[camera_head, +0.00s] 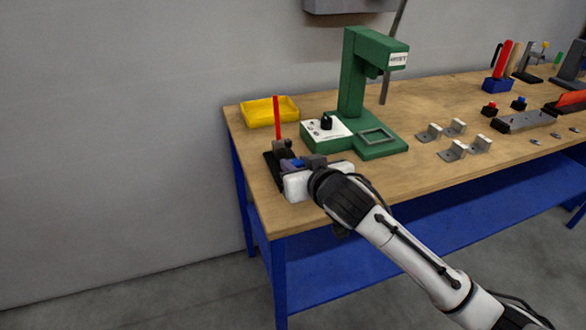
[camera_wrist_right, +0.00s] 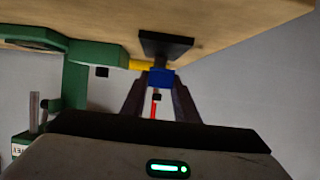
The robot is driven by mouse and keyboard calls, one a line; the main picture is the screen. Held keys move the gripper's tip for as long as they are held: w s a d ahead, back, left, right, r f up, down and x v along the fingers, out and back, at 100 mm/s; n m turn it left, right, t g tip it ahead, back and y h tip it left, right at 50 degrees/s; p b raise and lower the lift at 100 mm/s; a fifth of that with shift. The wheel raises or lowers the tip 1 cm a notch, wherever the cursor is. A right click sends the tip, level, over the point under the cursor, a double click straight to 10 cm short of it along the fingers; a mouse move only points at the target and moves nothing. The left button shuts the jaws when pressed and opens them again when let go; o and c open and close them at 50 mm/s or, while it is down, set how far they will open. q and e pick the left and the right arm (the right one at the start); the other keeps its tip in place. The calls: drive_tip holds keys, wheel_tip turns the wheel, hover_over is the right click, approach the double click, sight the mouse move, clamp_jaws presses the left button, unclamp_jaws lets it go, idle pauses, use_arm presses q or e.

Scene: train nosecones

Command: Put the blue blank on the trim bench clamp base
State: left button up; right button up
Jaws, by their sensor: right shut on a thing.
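The blue blank (camera_head: 289,163) is between the fingers of my right gripper (camera_head: 297,163), at the left end of the bench. In the right wrist view the blue blank (camera_wrist_right: 160,77) is between the two dark fingertips of my right gripper (camera_wrist_right: 160,84). The trim bench clamp base (camera_head: 279,180) is a black plate with a dark block and an upright red handle (camera_head: 276,116). In the upside-down wrist view the black plate (camera_wrist_right: 166,44) is just beyond the blank. The blank overlaps the clamp in both views; I cannot tell whether it touches. My left gripper is not in view.
A green press (camera_head: 357,85) with a white control box (camera_head: 320,131) stands right of the clamp. A yellow tray (camera_head: 262,112) is behind it. Several grey brackets (camera_head: 452,150) lie farther right. The bench's left edge is close to the clamp.

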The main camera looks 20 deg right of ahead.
drive_tip(key=shift+w, duration=1.15)
drive_tip(key=shift+w+f, duration=0.1)
drive_tip(key=shift+f, duration=0.05)
drive_tip(key=shift+a+f, duration=0.1)
drive_tip(key=shift+f, duration=1.55)
drive_tip(key=shift+f, duration=0.1)
drive_tip(key=o, duration=1.1)
drive_tip(key=v, duration=1.2)
drive_tip(key=shift+r, duration=0.2)
